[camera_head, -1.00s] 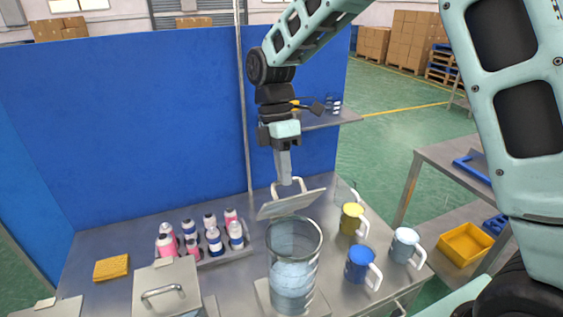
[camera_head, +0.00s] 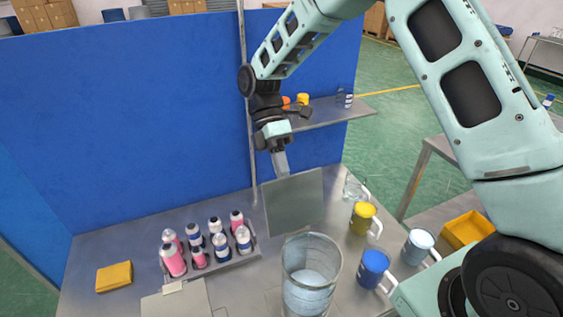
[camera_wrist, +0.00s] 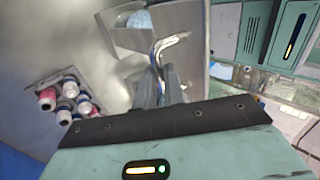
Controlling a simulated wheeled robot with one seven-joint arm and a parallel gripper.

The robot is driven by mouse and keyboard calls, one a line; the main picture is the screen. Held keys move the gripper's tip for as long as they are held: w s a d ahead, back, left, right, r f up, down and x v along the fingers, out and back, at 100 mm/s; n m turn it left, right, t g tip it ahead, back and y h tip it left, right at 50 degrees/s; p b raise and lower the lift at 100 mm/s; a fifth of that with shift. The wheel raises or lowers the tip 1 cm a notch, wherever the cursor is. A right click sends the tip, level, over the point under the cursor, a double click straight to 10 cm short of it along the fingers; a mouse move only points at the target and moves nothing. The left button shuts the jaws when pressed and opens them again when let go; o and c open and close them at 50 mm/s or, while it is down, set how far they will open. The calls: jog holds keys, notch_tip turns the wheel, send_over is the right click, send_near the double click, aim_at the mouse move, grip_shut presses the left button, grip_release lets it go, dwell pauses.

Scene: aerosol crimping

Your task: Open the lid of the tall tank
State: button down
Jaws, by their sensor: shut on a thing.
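The tall tank (camera_head: 311,290) is a clear cylinder holding pale blue liquid, at the front middle of the table in the head view. Its top is uncovered. Its lid (camera_head: 293,205), a flat grey square plate, stands nearly upright behind the tank's rim. My gripper (camera_head: 283,170) is above and behind the lid, with its fingers reaching down behind the plate. The lid's curved metal handle (camera_wrist: 170,45) shows in the wrist view, where my gripper (camera_wrist: 165,85) is shut on it. The lid hides the handle in the head view.
A rack (camera_head: 218,266) of pink and blue cans stands left of the tank, with a yellow sponge (camera_head: 114,277) farther left. A yellow mug (camera_head: 364,216), a blue mug (camera_head: 372,268) and a pale blue mug (camera_head: 418,246) stand at the right. A blue partition (camera_head: 130,120) rises behind.

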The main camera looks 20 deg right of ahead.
jog(key=shift+w+d+f+g, duration=0.1)
jog(key=shift+w+f+g, duration=0.15)
jog(key=shift+f, duration=0.2)
jog(key=c, duration=1.5)
grip_release()
jog(key=shift+w+f, duration=0.15)
jog(key=shift+r, duration=0.2)
jog(key=shift+w, duration=0.1)
